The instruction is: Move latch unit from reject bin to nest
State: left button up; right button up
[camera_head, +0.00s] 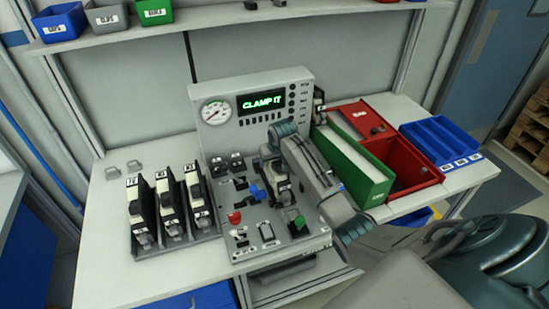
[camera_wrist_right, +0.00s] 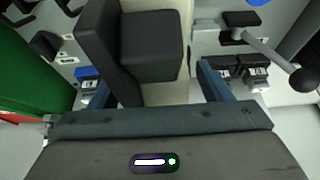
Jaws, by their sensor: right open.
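A latch unit (camera_head: 272,170), dark with a pale body, stands in the nest area of the test fixture, below the display. The right wrist view shows its black block and cream body (camera_wrist_right: 145,45) close up. My right gripper (camera_head: 280,140) is at this unit, its arm coming in from the lower right and hiding part of it. In the right wrist view the two blue fingers of the right gripper (camera_wrist_right: 155,85) stand apart on either side of the unit. The reject bin (camera_head: 408,165) is red and stands to the right. My left gripper is out of view.
The fixture's display (camera_head: 262,101) reads "CLAMP IT". A rack (camera_head: 175,240) with several similar units stands at left. A green box (camera_head: 372,180) stands between fixture and red bin. A blue tray (camera_head: 440,142) is farther right. A black-knobbed lever (camera_wrist_right: 268,50) is near the gripper.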

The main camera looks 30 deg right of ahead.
jog(key=b+v, duration=0.3)
jog(key=v, duration=0.7)
jog(key=shift+s+r, duration=0.2)
jog(key=shift+r, duration=0.2)
jog(key=shift+f, duration=0.15)
dwell(0.7)
